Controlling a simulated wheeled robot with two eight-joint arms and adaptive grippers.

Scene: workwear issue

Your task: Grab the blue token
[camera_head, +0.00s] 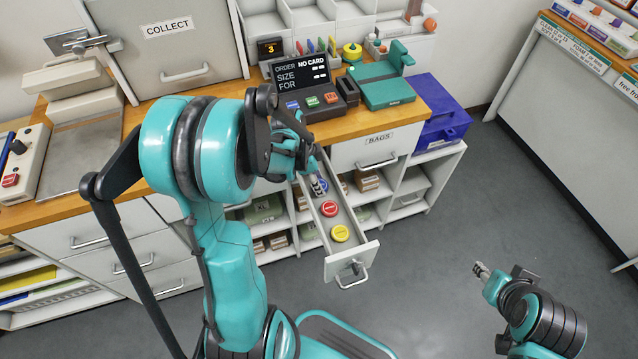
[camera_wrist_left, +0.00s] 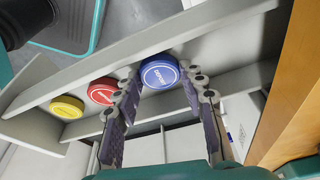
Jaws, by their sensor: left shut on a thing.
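The blue token (camera_wrist_left: 160,74) is a round disc in the open drawer, between my left gripper's fingers in the left wrist view. In the head view a part of the blue token (camera_head: 319,185) shows beside the fingertips. My left gripper (camera_head: 317,186) reaches down into the drawer and is shut on the blue token. A red token (camera_head: 329,208) and a yellow token (camera_head: 340,233) lie in a row nearer the drawer's front; they also show in the left wrist view. My right gripper (camera_head: 481,270) is at the lower right, over the floor; its jaw state is unclear.
The narrow drawer (camera_head: 362,254) is pulled out from the counter, with its walls close on both sides of the tokens. An order terminal (camera_head: 302,84), a green device (camera_head: 386,86) and a blue crate (camera_head: 440,118) stand behind. Open floor lies to the right.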

